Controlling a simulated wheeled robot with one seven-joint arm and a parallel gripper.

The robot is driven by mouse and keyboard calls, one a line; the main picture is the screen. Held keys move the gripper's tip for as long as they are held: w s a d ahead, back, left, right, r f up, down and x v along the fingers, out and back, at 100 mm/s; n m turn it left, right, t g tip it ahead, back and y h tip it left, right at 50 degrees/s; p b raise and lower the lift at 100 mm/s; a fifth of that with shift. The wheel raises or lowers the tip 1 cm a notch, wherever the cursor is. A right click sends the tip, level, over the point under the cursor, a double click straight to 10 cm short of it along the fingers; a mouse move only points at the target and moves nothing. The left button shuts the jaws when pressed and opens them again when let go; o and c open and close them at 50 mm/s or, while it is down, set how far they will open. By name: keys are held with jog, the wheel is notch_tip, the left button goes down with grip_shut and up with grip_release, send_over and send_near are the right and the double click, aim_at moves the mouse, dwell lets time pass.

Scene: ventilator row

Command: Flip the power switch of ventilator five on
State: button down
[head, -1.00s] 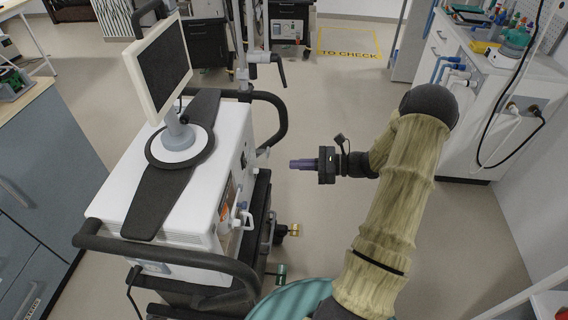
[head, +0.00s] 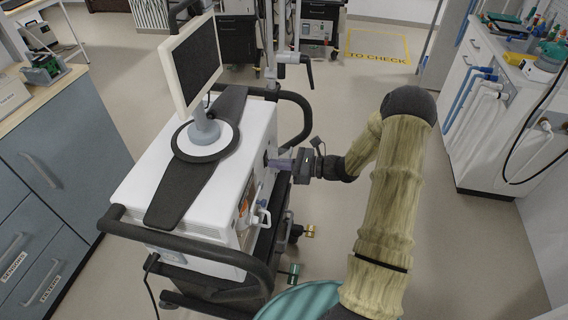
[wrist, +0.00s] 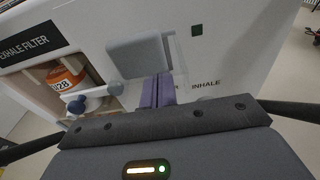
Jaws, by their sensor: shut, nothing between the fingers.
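The white ventilator (head: 196,185) with a monitor on top stands left of my arm; its side panel also shows in the wrist view (wrist: 240,60). My gripper (head: 279,163) is at that side panel, its purple fingers (wrist: 158,90) shut and empty. In the wrist view the fingertips are right beside or in front of a grey rounded block (wrist: 137,53) on the panel, left of the INHALE label; I cannot tell whether they touch. A small dark square (wrist: 197,30) sits up and right of the fingers. I cannot make out a power switch or the ventilator's number.
An orange canister (wrist: 65,78) sits in a recess under the EXHALE FILTER label (wrist: 22,44). Black handle bars (head: 180,240) edge the cart. Drawers (head: 45,180) stand left, a white counter (head: 490,120) right. The floor (head: 350,100) beyond the arm is clear.

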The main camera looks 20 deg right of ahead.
jog(key=shift+a, duration=0.1)
dwell(0.5)
jog(key=s+d+f, duration=0.2)
jog(key=s+d, duration=0.4)
jog(key=d, duration=0.6)
jog(key=shift+s+b, duration=0.35)
